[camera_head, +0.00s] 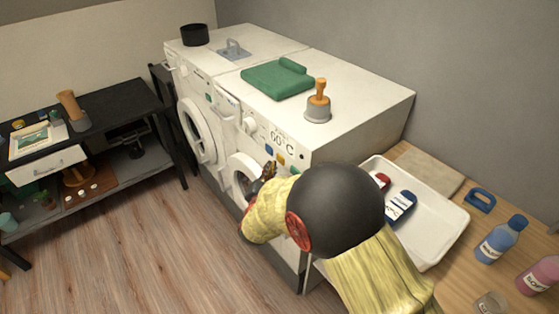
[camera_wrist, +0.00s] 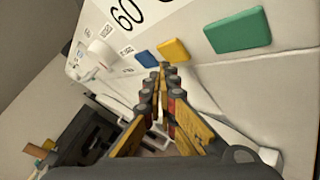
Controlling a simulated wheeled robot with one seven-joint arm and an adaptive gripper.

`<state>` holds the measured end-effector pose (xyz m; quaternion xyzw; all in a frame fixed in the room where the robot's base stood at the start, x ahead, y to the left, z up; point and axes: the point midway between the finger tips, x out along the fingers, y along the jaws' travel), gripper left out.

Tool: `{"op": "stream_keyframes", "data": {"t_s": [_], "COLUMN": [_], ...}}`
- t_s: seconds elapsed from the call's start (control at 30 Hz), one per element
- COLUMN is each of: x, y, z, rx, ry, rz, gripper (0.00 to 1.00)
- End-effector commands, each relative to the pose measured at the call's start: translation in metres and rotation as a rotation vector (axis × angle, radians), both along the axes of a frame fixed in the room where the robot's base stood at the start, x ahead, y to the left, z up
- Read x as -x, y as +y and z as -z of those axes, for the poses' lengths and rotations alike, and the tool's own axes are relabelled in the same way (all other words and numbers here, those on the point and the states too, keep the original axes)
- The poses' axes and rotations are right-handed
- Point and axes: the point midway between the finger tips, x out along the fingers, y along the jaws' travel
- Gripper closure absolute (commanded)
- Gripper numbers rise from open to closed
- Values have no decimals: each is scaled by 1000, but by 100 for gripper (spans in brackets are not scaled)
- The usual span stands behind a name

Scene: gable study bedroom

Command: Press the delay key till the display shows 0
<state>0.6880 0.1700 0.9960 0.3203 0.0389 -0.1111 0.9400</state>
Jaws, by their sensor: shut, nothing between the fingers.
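The front washing machine (camera_head: 350,105) has a white panel with large black "60°C" characters (camera_head: 281,141), partly visible in the wrist view (camera_wrist: 125,14). Below them are a blue key (camera_head: 267,149), a yellow key (camera_head: 279,158) and a green key (camera_head: 294,170). The wrist view shows the blue (camera_wrist: 146,58), yellow (camera_wrist: 173,50) and green (camera_wrist: 238,31) keys close up. I cannot read which is the delay key. My gripper (camera_wrist: 165,70) is shut and empty, its tips just below the blue and yellow keys. Contact cannot be told.
A white knob (camera_head: 250,125) is left of the keys; a round door (camera_head: 240,178) stands below. A green cloth (camera_head: 278,79) and a wooden-handled tool (camera_head: 318,102) are on top. A white tray (camera_head: 440,226) and bottles stand on the right counter. The floor at left is clear.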

Motion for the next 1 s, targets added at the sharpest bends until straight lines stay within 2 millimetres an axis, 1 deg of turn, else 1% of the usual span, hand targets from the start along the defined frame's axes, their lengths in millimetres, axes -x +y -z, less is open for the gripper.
{"op": "stream_keyframes", "data": {"t_s": [0.17,0.43,1.0], "x": [0,-4,-6], "y": [0,-7,-9], "z": [0,0,0], "rx": [0,0,0], "ry": [0,-1,0], "rz": [0,0,0], "gripper": [100,100,100]}}
